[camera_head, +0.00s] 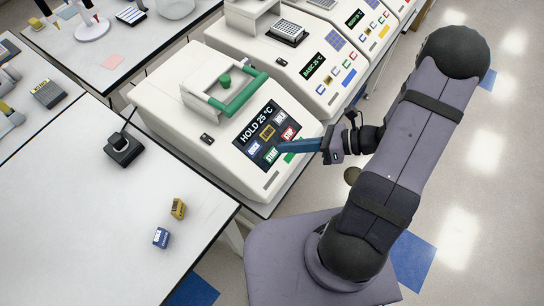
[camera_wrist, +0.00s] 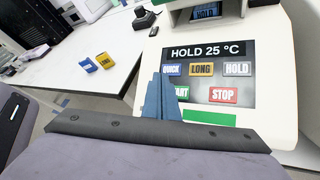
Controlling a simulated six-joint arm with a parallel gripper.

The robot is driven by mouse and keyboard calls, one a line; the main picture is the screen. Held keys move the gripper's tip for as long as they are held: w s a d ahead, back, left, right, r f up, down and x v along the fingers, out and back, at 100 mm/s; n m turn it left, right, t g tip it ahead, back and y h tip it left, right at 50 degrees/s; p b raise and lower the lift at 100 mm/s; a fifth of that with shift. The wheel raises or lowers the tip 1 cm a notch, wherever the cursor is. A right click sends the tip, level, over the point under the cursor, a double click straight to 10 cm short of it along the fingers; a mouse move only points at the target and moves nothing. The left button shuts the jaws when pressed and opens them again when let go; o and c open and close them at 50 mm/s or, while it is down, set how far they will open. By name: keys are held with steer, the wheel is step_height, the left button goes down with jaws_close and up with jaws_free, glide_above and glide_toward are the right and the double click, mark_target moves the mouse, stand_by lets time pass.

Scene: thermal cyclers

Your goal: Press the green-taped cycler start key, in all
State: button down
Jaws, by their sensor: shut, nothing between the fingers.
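The near cycler (camera_head: 176,108) is a cream machine with a green handle on its lid. Its dark panel reads HOLD 25 °C and has keys QUICK, LONG, HOLD, START and STOP. A green tape strip (camera_wrist: 210,117) lies below the panel. The green START key (camera_head: 271,156) is at the panel's lower left. In the wrist view the START key (camera_wrist: 182,94) is partly covered by my fingers, with only "ART" readable. My gripper (camera_head: 281,146) is shut and empty, its blue fingertips over the panel near START. The fingertips (camera_wrist: 163,77) hide part of QUICK too. I cannot tell whether they touch.
A second cycler (camera_head: 289,62) reading BASIC 25 °C stands behind, with more beyond it. On the white table (camera_head: 60,230) lie a blue block (camera_head: 161,237), a yellow block (camera_head: 178,208) and a black cabled device (camera_head: 124,150). Open floor is at right.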

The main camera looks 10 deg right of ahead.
steer(key=shift+w+a+f+b, duration=0.3)
steer(key=shift+f+b, duration=0.3)
steer(key=shift+f, duration=0.25)
steer(key=shift+w+a+f+b, duration=0.25)
steer(key=shift+f+b, duration=0.4)
steer(key=shift+f, duration=0.25)
steer(key=shift+w+a+f+b, duration=0.3)
steer(key=shift+f+b, duration=0.3)
steer(key=shift+f, duration=0.25)
steer(key=shift+f, duration=0.15)
steer(key=shift+w+a+f, duration=0.15)
steer(key=shift+f, duration=0.1)
steer(key=shift+f+b, duration=0.25)
steer(key=shift+b, duration=0.15)
stand_by(0.7)
steer(key=shift+r, duration=0.1)
stand_by(0.3)
steer(key=shift+r+p, duration=0.6)
steer(key=shift+p, duration=0.2)
steer(key=r+p, duration=0.1)
steer(key=s+d+r+p, duration=0.1)
steer(key=r+p, duration=0.2)
steer(key=shift+s+d+r, duration=0.25)
steer(key=shift+s+d, duration=0.15)
